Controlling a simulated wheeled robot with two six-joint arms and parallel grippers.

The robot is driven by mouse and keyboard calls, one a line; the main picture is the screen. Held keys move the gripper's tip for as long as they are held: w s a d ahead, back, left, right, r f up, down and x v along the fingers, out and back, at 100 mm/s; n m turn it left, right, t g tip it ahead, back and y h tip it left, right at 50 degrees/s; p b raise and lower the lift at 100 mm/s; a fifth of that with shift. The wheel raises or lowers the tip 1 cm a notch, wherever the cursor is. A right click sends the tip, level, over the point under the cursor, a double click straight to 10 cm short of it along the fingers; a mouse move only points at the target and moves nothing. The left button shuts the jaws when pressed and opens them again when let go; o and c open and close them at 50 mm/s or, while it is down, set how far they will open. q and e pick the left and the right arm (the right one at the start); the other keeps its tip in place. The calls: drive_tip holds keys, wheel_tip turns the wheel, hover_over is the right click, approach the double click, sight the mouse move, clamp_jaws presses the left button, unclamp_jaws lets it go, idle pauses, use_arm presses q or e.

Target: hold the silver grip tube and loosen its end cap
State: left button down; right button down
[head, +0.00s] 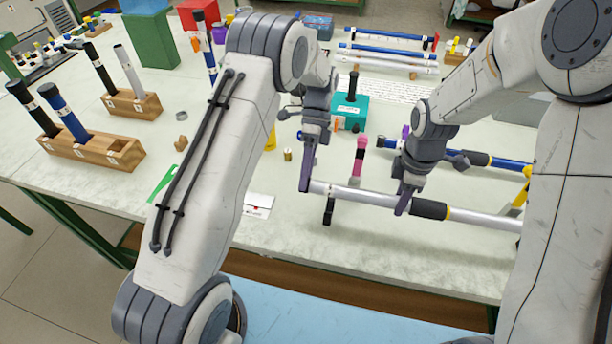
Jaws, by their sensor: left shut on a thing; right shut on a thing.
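The silver grip tube (365,196) lies nearly level across the front right of the table, with a black grip band (430,209) and a thin yellow ring beside it. My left gripper (307,184) is shut on the tube's left end. The end cap cannot be made out apart from the tube there; the gripper's fingers cover that end. My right gripper (405,200) is shut on the tube just left of the black band. The tube's right end runs toward my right arm.
A black support (328,211) stands under the tube's left part. Behind are a pink-and-black upright rod (359,160), a blue tube (508,164) and a teal block (350,113). Wooden racks (92,149) with rods stand at the left. The table's front left is fairly clear.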

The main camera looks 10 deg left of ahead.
use_arm(q)
drive_tip(key=shift+g, duration=0.3)
drive_tip(key=shift+c, duration=1.8)
unclamp_jaws()
drive_tip(key=shift+w, duration=0.1)
drive_tip(key=v, duration=0.7)
drive_tip(key=shift+r, duration=0.15)
drive_tip(key=shift+w, duration=0.15)
use_arm(e)
drive_tip(key=shift+c, duration=2.1)
unclamp_jaws()
